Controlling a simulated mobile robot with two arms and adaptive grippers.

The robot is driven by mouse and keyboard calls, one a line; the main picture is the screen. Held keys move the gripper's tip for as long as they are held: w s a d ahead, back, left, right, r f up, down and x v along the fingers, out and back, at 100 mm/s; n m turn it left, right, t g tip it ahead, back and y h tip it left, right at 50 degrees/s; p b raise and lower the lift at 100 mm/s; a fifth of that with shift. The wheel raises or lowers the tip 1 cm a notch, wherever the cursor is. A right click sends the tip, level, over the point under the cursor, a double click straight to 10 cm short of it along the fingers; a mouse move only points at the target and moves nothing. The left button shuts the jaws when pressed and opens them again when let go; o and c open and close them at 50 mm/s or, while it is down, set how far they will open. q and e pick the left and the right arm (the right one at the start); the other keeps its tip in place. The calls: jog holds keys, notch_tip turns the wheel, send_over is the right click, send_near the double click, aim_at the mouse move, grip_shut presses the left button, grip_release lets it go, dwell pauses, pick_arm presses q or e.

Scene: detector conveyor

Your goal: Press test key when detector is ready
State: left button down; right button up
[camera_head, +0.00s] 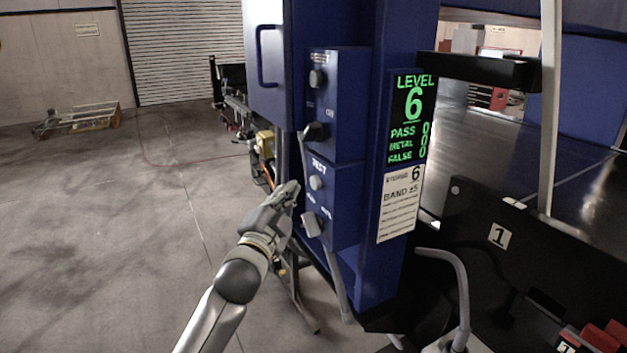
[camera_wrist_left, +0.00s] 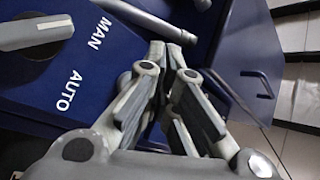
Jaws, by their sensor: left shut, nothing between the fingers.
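The blue detector cabinet (camera_head: 345,255) stands at the centre of the head view. A round grey key (camera_head: 316,182) sits on its side panel under a label that seems to read TEST. The green display (camera_head: 409,117) reads LEVEL 6, with PASS, METAL and FALSE each at 0. My left gripper (camera_head: 294,189) is shut and empty, just left of the round key; I cannot tell if it touches. In the left wrist view its fingertips (camera_wrist_left: 170,52) are together near the blue panel, beside a grey selector (camera_wrist_left: 35,32) with MAN and AUTO labels. My right gripper is not in view.
A white card (camera_head: 400,203) below the display reads BAND ±5 and 6. Other grey knobs (camera_head: 317,79) and a lower lever (camera_head: 311,224) are on the panel. A bent grey tube (camera_head: 459,275) stands lower right, before the dark conveyor side (camera_head: 520,240).

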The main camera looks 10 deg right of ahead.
pick_arm(q)
jog(key=a, duration=0.1)
jog(key=s+a+p, duration=0.1)
jog(key=a, duration=0.1)
jog(key=shift+s, duration=0.15)
dwell(0.5)
